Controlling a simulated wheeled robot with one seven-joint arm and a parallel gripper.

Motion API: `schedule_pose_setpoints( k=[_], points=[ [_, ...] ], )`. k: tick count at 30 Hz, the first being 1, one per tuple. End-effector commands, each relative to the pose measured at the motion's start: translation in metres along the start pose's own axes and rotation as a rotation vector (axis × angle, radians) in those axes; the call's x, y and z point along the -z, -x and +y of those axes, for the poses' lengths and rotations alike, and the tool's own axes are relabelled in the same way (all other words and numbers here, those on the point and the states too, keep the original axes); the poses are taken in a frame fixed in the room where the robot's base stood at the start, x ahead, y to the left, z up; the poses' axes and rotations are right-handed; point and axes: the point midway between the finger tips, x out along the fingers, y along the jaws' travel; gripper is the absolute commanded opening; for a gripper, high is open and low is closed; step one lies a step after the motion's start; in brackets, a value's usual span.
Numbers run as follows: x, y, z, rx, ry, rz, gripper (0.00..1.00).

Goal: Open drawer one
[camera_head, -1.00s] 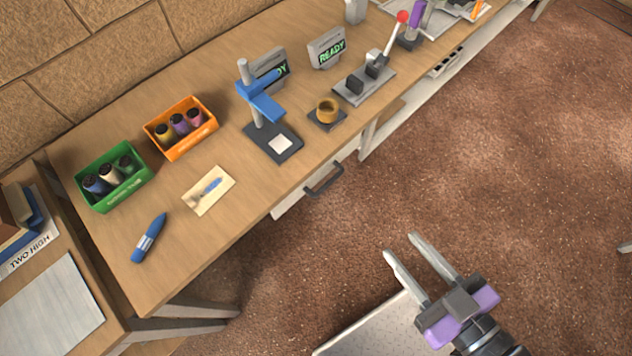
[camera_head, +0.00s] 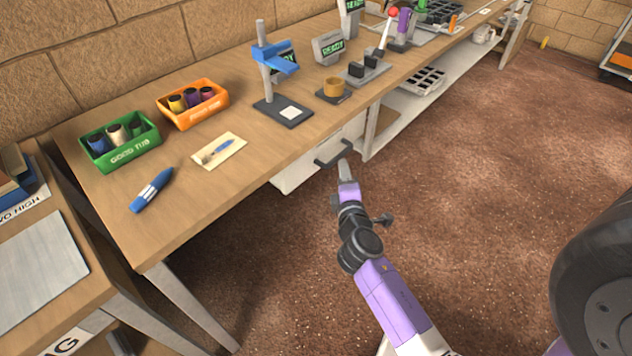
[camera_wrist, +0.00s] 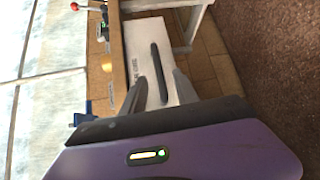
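A pale drawer front (camera_head: 296,172) sits under the wooden table's front edge and looks shut. It also shows in the wrist view (camera_wrist: 172,32). Its dark bar handle (camera_head: 334,154) sticks out from it; in the wrist view the handle (camera_wrist: 156,62) runs lengthwise between my two fingers. My gripper (camera_head: 345,170) is at the handle, pointing toward the drawer. In the wrist view my gripper (camera_wrist: 160,78) is open, one finger on each side of the handle. I cannot tell whether either finger touches it.
A table leg (camera_head: 371,132) is right of the drawer. Brown floor lies open to the right.

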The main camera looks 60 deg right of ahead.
Motion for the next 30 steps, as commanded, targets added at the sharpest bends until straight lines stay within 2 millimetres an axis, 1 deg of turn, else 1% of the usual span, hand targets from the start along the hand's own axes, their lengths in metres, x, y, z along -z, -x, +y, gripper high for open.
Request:
schedule_pose_setpoints(
  k=[1, 3, 8, 15, 18, 23, 30],
  points=[
    [-0.004, -0.007, -0.001, -0.008, 0.015, -0.019, 0.36],
    [-0.007, -0.013, 0.002, -0.012, 0.028, -0.031, 0.36],
    [-0.008, -0.029, 0.004, -0.012, 0.03, -0.034, 0.36],
    [-0.009, -0.066, 0.004, -0.012, 0.029, -0.033, 0.36],
    [-0.009, -0.077, 0.003, -0.011, 0.028, -0.033, 0.36],
    [-0.009, -0.087, 0.003, -0.011, 0.028, -0.03, 0.36],
    [-0.009, -0.088, 0.003, -0.011, 0.028, -0.03, 0.36]
  ],
)
